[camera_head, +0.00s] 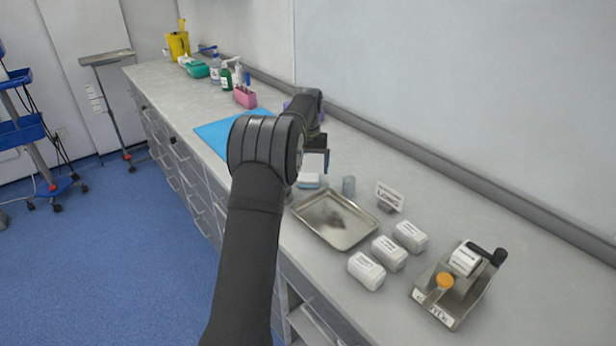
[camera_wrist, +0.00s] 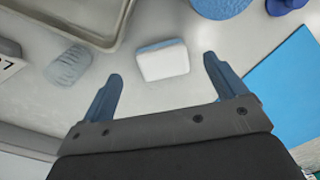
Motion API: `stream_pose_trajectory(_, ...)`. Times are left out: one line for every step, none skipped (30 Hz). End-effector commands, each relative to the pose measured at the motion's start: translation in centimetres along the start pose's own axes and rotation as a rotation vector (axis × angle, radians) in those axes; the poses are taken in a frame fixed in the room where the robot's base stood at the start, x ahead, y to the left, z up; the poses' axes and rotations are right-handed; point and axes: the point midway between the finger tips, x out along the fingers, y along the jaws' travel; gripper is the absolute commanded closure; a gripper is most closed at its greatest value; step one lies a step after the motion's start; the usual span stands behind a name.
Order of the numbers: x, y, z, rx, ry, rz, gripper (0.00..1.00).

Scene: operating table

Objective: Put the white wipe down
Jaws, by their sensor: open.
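The white wipe (camera_head: 308,182) is a small white block with a blue layer along one edge. It lies on the counter beside the metal tray, partly behind my arm in the head view. In the wrist view the wipe (camera_wrist: 163,64) lies flat on the grey surface, in line with the gap between my fingers. My gripper (camera_head: 318,160) is above the counter near the wipe, with its tips partly hidden by the arm in the head view. In the wrist view my gripper (camera_wrist: 162,67) has its two blue-grey fingers wide apart, with nothing held between them.
The metal tray (camera_head: 308,226) and a greyish translucent cup (camera_head: 349,186) stand near the wipe, with a label stand (camera_head: 389,197) behind. A blue mat (camera_head: 213,132) lies beyond my arm.

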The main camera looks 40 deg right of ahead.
Motion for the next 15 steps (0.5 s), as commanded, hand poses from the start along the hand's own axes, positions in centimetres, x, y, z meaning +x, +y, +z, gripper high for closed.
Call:
stream_pose_trajectory(-1.2, 0.0, -0.1, 0.000, 0.004, 0.000, 0.11)
stream_pose_trajectory(-1.9, 0.0, -0.1, 0.000, 0.003, 0.000, 0.11)
stream_pose_trajectory(-2.7, 0.0, -0.1, 0.000, 0.004, 0.000, 0.11)
stream_pose_trajectory(-3.3, 0.0, -0.1, 0.000, 0.003, 0.000, 0.11)
stream_pose_trajectory(-3.8, 0.0, -0.1, 0.000, 0.003, 0.000, 0.11)
stream_pose_trajectory(-4.5, 0.0, -0.1, 0.000, 0.003, 0.000, 0.11)
stream_pose_trajectory(-4.9, 0.0, -0.1, 0.000, 0.002, 0.000, 0.11)
stream_pose_trajectory(-5.3, 0.0, -0.1, 0.000, 0.002, 0.000, 0.11)
stream_pose_trajectory(-5.7, 0.0, -0.1, 0.000, 0.001, 0.000, 0.11)
stream_pose_trajectory(-6.0, 0.0, -0.1, 0.000, 0.001, 0.000, 0.11)
stream_pose_trajectory(-6.2, 0.0, -0.1, 0.000, 0.001, 0.000, 0.11)
stream_pose_trajectory(-6.5, 0.0, 0.0, 0.000, 0.001, 0.000, 0.11)
stream_pose_trajectory(-6.6, 0.0, 0.0, 0.000, 0.000, 0.000, 0.11)
stream_pose_trajectory(-6.7, 0.0, 0.0, 0.000, 0.000, 0.000, 0.11)
stream_pose_trajectory(-6.7, 0.0, 0.0, 0.000, -0.001, 0.000, 0.11)
